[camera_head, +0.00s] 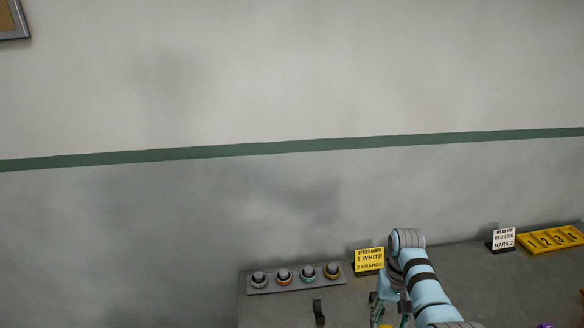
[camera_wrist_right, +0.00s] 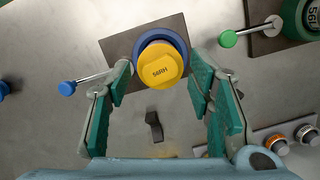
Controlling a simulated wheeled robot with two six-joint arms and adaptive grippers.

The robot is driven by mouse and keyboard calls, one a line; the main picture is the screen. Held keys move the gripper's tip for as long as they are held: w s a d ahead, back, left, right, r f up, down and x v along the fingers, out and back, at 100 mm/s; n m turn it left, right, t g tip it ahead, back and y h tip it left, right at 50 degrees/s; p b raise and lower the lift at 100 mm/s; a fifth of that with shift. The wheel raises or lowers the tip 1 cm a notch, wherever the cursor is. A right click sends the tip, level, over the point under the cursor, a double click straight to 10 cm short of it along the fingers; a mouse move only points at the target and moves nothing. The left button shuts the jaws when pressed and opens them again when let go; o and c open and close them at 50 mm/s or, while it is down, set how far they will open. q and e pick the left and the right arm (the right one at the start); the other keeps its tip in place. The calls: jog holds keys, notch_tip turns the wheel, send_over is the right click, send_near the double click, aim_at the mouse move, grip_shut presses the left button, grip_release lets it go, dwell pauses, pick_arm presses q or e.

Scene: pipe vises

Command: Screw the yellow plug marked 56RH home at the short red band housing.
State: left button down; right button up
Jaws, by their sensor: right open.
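No red band shows in either view. My right gripper (camera_wrist_right: 160,75) is open, with one green finger on each side of the plug and visible gaps between. In the head view my right gripper (camera_head: 390,306) is low over the bench, partly cut off. My left gripper is not in view.
A blue-knobbed bar (camera_wrist_right: 90,80) is left of the plug, close to a finger. A green-knobbed bar (camera_wrist_right: 250,30) and green cylinder (camera_wrist_right: 302,18) are right. A knob strip (camera_head: 293,278), yellow sign (camera_head: 369,260), white sign (camera_head: 503,240) and numbered yellow tray (camera_head: 552,240) line the bench back.

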jog(key=n+h, duration=0.1)
jog(key=n, duration=0.6)
jog(key=shift+a, duration=0.1)
jog(key=n+h, duration=0.1)
jog(key=n, duration=0.4)
jog(key=shift+n+t, duration=0.3)
jog(key=shift+t, duration=0.1)
jog(key=shift+f, duration=0.1)
jog(key=shift+f+b, duration=0.65)
jog(key=shift+f, duration=0.45)
